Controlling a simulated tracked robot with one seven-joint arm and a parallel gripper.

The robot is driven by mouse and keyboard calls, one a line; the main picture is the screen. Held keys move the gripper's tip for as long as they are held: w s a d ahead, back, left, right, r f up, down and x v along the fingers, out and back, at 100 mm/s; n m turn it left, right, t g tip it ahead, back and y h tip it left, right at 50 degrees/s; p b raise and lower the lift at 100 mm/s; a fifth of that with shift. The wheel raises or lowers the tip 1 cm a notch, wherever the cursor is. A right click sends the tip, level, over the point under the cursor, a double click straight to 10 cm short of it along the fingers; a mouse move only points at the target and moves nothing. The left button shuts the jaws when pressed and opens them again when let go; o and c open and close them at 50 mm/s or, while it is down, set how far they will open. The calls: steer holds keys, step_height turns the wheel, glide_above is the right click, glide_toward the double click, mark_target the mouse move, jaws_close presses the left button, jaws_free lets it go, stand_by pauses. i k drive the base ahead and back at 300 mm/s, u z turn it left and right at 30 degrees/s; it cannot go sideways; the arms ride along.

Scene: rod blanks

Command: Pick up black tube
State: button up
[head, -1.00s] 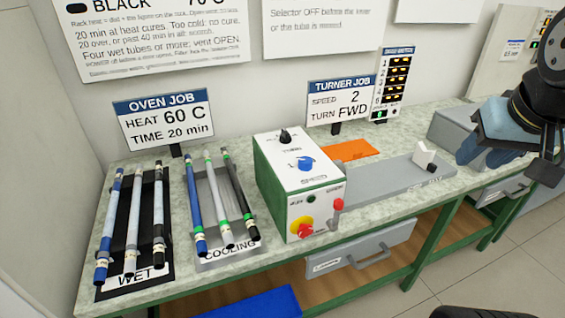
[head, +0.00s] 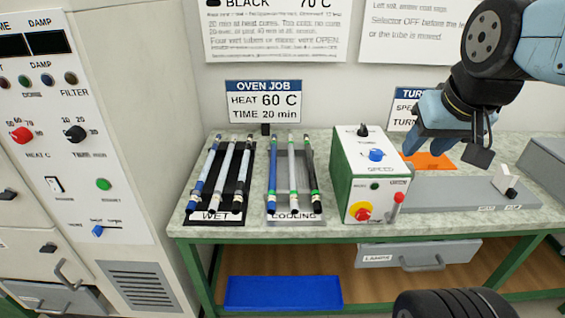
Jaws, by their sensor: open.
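A black tube (head: 312,178) with green bands lies at the right of the cooling rack, next to a pale grey tube (head: 292,175) and a blue tube (head: 273,178). Another tube with dark ends (head: 244,178) lies at the right of the wet rack; glare makes its colour hard to tell. A blue-and-white tube (head: 203,178) and a greyish tube (head: 222,178) lie beside it. My gripper (head: 443,148) is open and empty, in the air over the turner bench, to the right of both racks and apart from every tube.
The white-and-green turner box (head: 358,172) with knobs and a red lever stands between the cooling rack and my gripper. An orange sheet (head: 431,161) lies behind the turner bed (head: 440,192). The oven panel (head: 75,120) rises at left. A blue bin (head: 282,292) sits below.

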mark_target(315, 193)
steer(key=z, duration=1.5)
steer(key=i, duration=0.1)
steer(key=u, duration=3.15)
steer(key=k, duration=0.85)
steer(key=z, duration=0.9)
steer(key=i, duration=0.95)
